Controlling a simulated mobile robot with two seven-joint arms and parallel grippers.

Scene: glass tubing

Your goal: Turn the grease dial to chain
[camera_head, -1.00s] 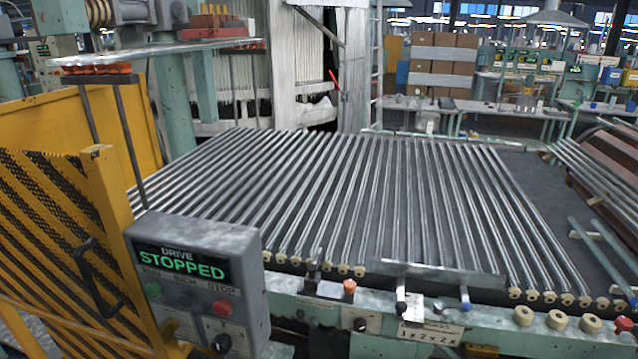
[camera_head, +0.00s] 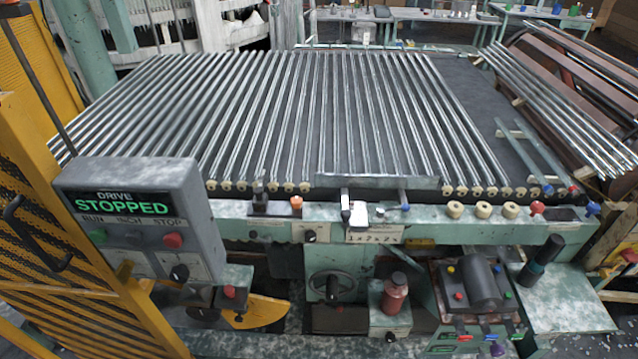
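No dial label reading grease or chain can be read, so I cannot tell which knob is the grease dial. A small box (camera_head: 378,322) below the roller bed carries a dark red reservoir (camera_head: 395,292) and has a black knob (camera_head: 391,337) on its front. Another black knob (camera_head: 309,236) sits on a labelled plate on the green front rail. A third black knob (camera_head: 179,273) is on the grey drive panel (camera_head: 130,178), whose screen reads DRIVE STOPPED. The pointer positions are too small to tell. Neither of my grippers is in view.
A bed of steel rollers (camera_head: 290,115) fills the middle. A handwheel (camera_head: 333,286) sits below the rail. A box with a dark cylinder and coloured buttons (camera_head: 474,325) stands at the lower right. A yellow guard (camera_head: 75,270) edges the left side.

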